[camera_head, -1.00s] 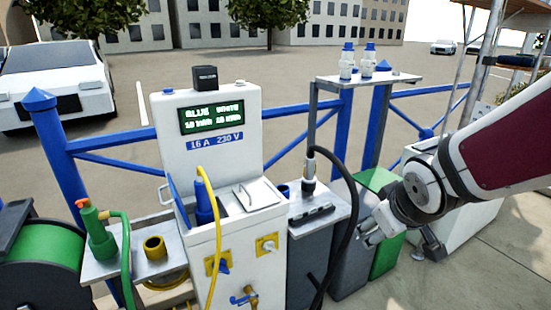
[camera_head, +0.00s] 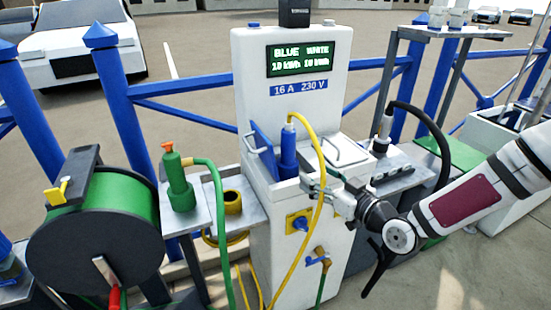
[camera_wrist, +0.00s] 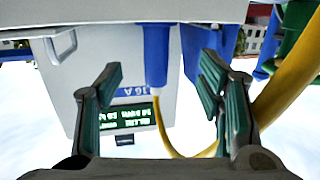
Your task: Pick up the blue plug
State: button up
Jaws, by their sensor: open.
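The blue plug (camera_head: 288,152) stands upright in the top opening of the white power pedestal (camera_head: 262,225), with a yellow cable (camera_head: 322,165) coming from its top. In the wrist view the picture is upside down, and the plug (camera_wrist: 156,55) shows between the fingers, farther off, with space on both sides. My gripper (camera_head: 309,178) is open and empty, just right of the plug. In the wrist view the open fingers (camera_wrist: 160,75) point at the plug. The lower end of the plug is hidden inside the pedestal.
A raised blue lid (camera_head: 264,150) stands left of the plug. A display panel (camera_head: 290,60) rises behind it. A green nozzle (camera_head: 178,183) and hose stand left, beside a green reel (camera_head: 115,190). A black cable (camera_head: 428,125) arches at the right. The yellow cable hangs close to my gripper.

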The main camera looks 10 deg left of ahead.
aim_at(293, 157)
jog(key=b+x, duration=0.1)
jog(key=x, duration=0.7)
jog(key=shift+w+a+r, duration=0.15)
jog(key=shift+w+a, duration=0.05)
jog(key=shift+a, duration=0.2)
jog(key=shift+w+d+f+b+x, duration=0.1)
jog(key=shift+x, duration=0.8)
jog(key=shift+w+d+f+b+x, duration=0.1)
jog(key=shift+b+x, duration=0.05)
jog(key=shift+x, duration=0.7)
jog(key=shift+w+d+b+x, duration=0.1)
jog(key=shift+x, duration=0.8)
grip_shut()
jog(key=shift+r, duration=0.15)
